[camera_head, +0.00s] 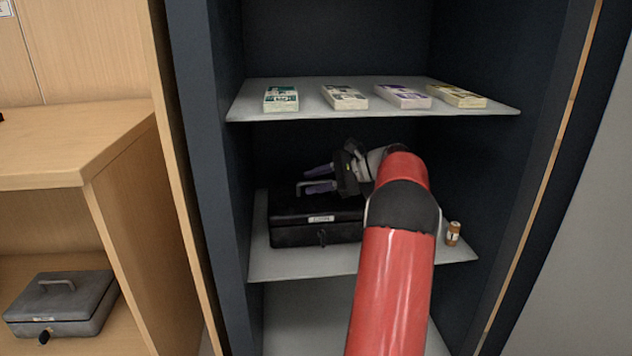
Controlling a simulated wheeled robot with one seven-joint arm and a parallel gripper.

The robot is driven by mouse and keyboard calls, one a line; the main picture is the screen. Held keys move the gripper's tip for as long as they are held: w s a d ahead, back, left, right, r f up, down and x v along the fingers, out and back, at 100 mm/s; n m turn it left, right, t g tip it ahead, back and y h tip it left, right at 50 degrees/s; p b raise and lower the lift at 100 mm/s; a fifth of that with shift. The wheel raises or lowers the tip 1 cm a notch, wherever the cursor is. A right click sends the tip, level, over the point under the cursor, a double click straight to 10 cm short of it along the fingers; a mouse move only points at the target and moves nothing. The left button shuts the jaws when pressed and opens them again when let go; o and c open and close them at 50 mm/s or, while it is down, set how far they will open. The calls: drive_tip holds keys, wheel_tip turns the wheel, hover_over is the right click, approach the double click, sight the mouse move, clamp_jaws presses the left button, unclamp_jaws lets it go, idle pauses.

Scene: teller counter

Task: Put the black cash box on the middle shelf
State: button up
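The black cash box (315,228) sits upright on the left part of the middle shelf (300,264), below the shelf with the bundles. It has a light label and a lock on its front and a grey handle on its lid. My gripper (318,179) is at the handle, just above the lid, reaching in from the right. Its two purple fingers look spread apart, with the handle's bar close to them or between them; exact contact is unclear. My red arm hides the box's right end and part of the shelf.
Several banknote bundles (345,97) lie on the upper shelf (250,109), just above my arm. A small brown cylinder (453,233) stands at the middle shelf's right side. Dark cabinet walls close in both sides. A grey cash box (62,305) sits in the wooden unit at left.

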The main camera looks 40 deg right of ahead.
drive_tip(key=p+v, duration=0.3)
drive_tip(key=v, duration=0.9)
idle(0.3)
